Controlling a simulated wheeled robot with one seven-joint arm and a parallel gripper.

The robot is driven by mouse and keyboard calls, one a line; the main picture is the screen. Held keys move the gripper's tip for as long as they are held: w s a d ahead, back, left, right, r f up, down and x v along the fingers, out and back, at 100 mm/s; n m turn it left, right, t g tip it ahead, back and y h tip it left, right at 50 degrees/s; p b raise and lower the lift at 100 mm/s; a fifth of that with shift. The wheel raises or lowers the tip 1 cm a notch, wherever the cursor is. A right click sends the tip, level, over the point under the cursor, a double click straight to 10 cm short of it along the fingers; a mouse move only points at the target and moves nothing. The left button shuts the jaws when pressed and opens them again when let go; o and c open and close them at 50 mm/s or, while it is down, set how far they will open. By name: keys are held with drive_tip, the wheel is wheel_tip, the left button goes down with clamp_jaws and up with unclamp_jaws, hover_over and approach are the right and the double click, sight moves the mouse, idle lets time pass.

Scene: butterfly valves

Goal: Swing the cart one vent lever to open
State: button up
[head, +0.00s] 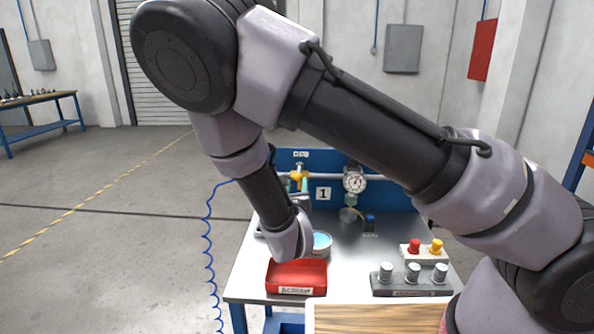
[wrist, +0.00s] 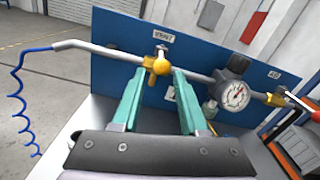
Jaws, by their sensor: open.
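The vent valve (wrist: 157,64) is a yellow body on the grey pipe, under a VENT label on the blue panel of cart one. A short grey piece stands up from it; I cannot make out the full lever or its angle. In the head view my arm hides most of the gripper; a green finger (head: 304,185) shows below the valve.
A pressure gauge (wrist: 234,95) sits right of the vent valve. Another yellow valve (wrist: 275,100) with a red-tipped lever is farther right. On the cart top are a red tray (head: 297,277) and a grey block with knobs (head: 412,284). A blue coiled hose (head: 208,255) hangs at left.

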sight(300, 167)
drive_tip(key=w, duration=1)
drive_tip(key=shift+w+d, duration=0.25)
drive_tip(key=shift+w, duration=0.05)
clamp_jaws()
idle(1.0)
